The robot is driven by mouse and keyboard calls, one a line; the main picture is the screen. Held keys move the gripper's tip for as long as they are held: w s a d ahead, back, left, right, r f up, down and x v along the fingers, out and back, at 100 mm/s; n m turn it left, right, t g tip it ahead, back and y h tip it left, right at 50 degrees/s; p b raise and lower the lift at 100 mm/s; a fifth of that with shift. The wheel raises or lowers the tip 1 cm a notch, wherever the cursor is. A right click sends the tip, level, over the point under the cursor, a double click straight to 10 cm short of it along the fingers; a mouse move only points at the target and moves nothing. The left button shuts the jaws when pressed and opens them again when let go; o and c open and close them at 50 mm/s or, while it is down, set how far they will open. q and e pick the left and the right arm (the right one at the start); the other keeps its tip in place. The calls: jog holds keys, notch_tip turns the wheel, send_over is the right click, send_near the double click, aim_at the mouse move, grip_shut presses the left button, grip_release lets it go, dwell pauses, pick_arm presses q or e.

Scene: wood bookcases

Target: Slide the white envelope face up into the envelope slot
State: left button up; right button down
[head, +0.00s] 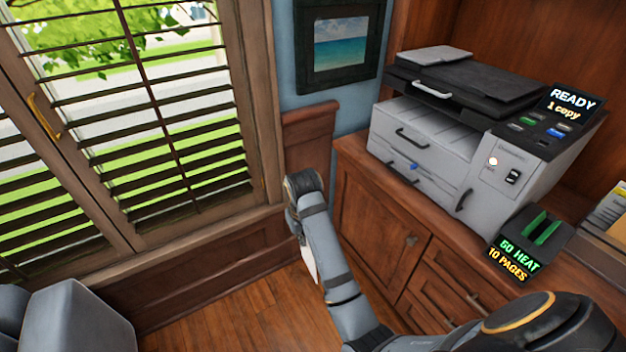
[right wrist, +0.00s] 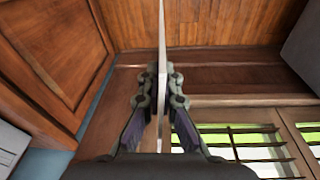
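My right gripper (right wrist: 161,76) is shut on a thin white sheet, the envelope (right wrist: 162,35), which shows edge-on between the fingers in the right wrist view. In the head view a narrow white part of the envelope (head: 308,262) shows beside my right arm, left of the wood cabinet and above the floor. My arm hides the rest, and I cannot tell which face is up. The grey printer (head: 420,135) stands on the cabinet with trays and handles at its front. I cannot tell which opening is the envelope slot. My left gripper is not in view.
A small black device (head: 540,232) with a green slot and a lit "GO HEAT 10 PAGES" sign sits right of the printer. The printer screen (head: 570,102) reads "READY 1 copy". A shuttered window (head: 150,110) is at left. Wood floor (head: 230,315) lies open below.

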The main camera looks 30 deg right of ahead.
jog(key=w+d+f+h+b, duration=0.2)
jog(key=w+d+h+b, duration=0.15)
jog(key=d, duration=0.25)
jog(key=w+d+f+h+b, duration=0.2)
jog(key=w+d+h+b, duration=0.15)
jog(key=d, duration=0.25)
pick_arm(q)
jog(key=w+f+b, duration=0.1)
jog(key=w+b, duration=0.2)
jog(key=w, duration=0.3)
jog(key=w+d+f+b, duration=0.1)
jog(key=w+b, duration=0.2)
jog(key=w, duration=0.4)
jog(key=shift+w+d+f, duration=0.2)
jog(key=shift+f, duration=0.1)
pick_arm(e)
jog(key=w+d+r+n+t+h, duration=0.2)
jog(key=w+d+r+n+h, duration=0.1)
jog(key=d+r+h, duration=0.4)
jog(key=r+h, duration=0.2)
jog(key=shift+w+t+h, duration=0.3)
jog(key=shift+w+t, duration=0.05)
jog(key=shift+t, duration=0.05)
jog(key=shift+f, duration=0.1)
